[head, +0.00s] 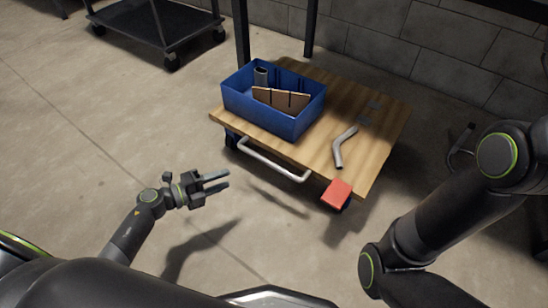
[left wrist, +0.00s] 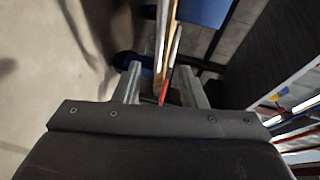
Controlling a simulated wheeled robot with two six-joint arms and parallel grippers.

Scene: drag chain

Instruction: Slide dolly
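The dolly (head: 370,135) is a flat wooden platform with dark wheels. A pale bent metal handle (head: 274,160) runs along its near edge. A red block (head: 337,193) is at its near right corner. My left gripper (head: 227,179) is open and empty, in front of and left of the handle, apart from it. In the left wrist view the two fingers (left wrist: 160,85) are spread, and the edge of the dolly (left wrist: 174,48) shows beyond the gap between them. My right gripper is not in view; only part of the right arm shows.
A blue bin (head: 262,115) with a metal tube and brown boards stands on the dolly. A bent grey pipe (head: 339,152) lies on the wood. A dark cart (head: 150,25) stands at the back left. Grey wall behind; concrete floor at left is clear.

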